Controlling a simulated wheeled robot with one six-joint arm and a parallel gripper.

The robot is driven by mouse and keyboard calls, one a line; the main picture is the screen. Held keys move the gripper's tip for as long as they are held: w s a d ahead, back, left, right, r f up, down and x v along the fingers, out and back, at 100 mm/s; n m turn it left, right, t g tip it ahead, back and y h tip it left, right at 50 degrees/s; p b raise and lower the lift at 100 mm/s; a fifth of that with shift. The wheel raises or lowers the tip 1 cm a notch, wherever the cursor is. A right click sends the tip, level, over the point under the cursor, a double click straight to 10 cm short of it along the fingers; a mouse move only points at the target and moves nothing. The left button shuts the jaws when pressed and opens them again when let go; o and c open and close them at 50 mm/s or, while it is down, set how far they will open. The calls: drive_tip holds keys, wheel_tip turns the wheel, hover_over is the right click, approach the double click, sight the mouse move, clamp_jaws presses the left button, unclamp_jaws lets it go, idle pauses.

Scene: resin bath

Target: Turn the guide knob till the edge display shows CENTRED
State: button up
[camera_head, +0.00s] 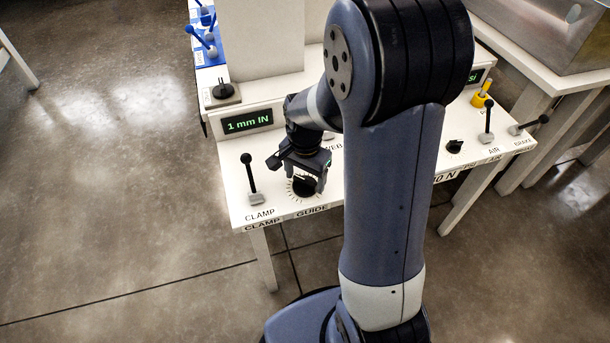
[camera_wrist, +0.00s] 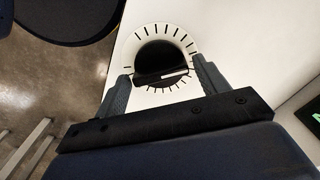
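The guide knob (camera_wrist: 160,58) is black and round with a raised bar and a white line. It sits on a white dial with black tick marks. In the head view the knob (camera_head: 305,187) is at the panel's front edge, above the label GUIDE. My gripper (camera_head: 307,178) is down over it. In the wrist view the fingers of my gripper (camera_wrist: 163,70) stand on either side of the knob, close to the bar's ends. Whether they touch it cannot be told. The edge display (camera_head: 247,122) reads "1 mm IN" in green.
A clamp lever (camera_head: 251,180) stands left of the knob. Right of my arm are another black knob (camera_head: 454,146), an air lever (camera_head: 487,121), a brake lever (camera_head: 529,125) and a yellow part (camera_head: 482,95). My arm hides the panel's middle.

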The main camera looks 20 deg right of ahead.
sight(305, 180)
drive_tip(key=c, duration=0.7)
drive_tip(key=shift+n+p, duration=0.6)
drive_tip(key=shift+n, duration=1.3)
drive_tip(key=shift+c, duration=0.2)
drive_tip(key=o, duration=1)
drive_tip(key=shift+r, duration=0.1)
wheel_tip(305, 180, up, 11)
drive_tip(key=p, duration=0.2)
drive_tip(key=shift+f, duration=0.2)
